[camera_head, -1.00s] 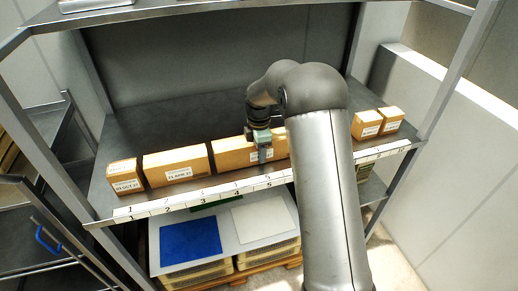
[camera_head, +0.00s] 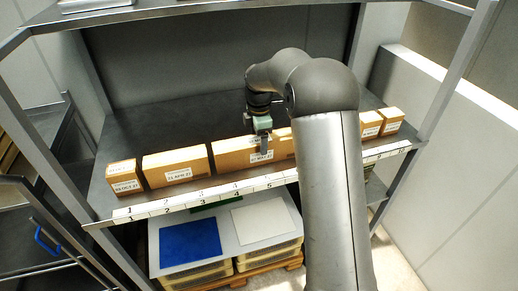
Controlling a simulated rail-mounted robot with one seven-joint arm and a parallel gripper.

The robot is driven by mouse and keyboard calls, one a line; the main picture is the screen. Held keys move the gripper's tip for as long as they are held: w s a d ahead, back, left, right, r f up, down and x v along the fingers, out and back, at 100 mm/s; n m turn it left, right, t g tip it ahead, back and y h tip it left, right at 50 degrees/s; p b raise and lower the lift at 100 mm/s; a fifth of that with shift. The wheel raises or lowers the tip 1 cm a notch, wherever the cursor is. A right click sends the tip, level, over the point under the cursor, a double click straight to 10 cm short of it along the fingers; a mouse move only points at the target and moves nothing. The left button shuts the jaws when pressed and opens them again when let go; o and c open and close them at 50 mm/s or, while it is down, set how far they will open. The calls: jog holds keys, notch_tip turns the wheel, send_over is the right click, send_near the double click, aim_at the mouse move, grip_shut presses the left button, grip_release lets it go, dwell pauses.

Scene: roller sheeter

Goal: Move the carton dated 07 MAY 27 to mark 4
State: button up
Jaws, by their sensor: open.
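The carton (camera_head: 228,156) third from the left stands near the shelf's front edge, behind the stretch around marks 4 and 5. Its label is small and partly covered by my gripper, but it seems to read 07 MAY 27. My gripper (camera_head: 264,147) is open and points down at the front of this carton, near its right part. One finger hangs in front of the label. I cannot tell whether it touches the carton. The number strip (camera_head: 200,197) runs along the shelf's front edge, and mark 4 is left of the gripper.
A long carton (camera_head: 177,167) stands close on the left, and a smaller carton (camera_head: 125,177) is at the far left. Another carton (camera_head: 285,145) is partly hidden by my arm. Small cartons (camera_head: 391,121) stand at the right. The shelf (camera_head: 160,125) is clear behind the row.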

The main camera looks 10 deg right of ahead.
notch_tip(320, 180, up, 6)
jog(key=shift+r, duration=0.25)
jog(key=shift+s+r, duration=0.3)
jog(key=s+f+m, duration=0.2)
jog(key=s+m, duration=0.7)
jog(key=s, duration=0.8)
jog(key=s+f+m, duration=0.1)
jog(key=s+m, duration=0.8)
jog(key=s, duration=0.9)
jog(key=shift+s+a+f+m, duration=0.25)
jog(key=shift+a+f+m, duration=0.1)
jog(key=shift+a+m, duration=0.05)
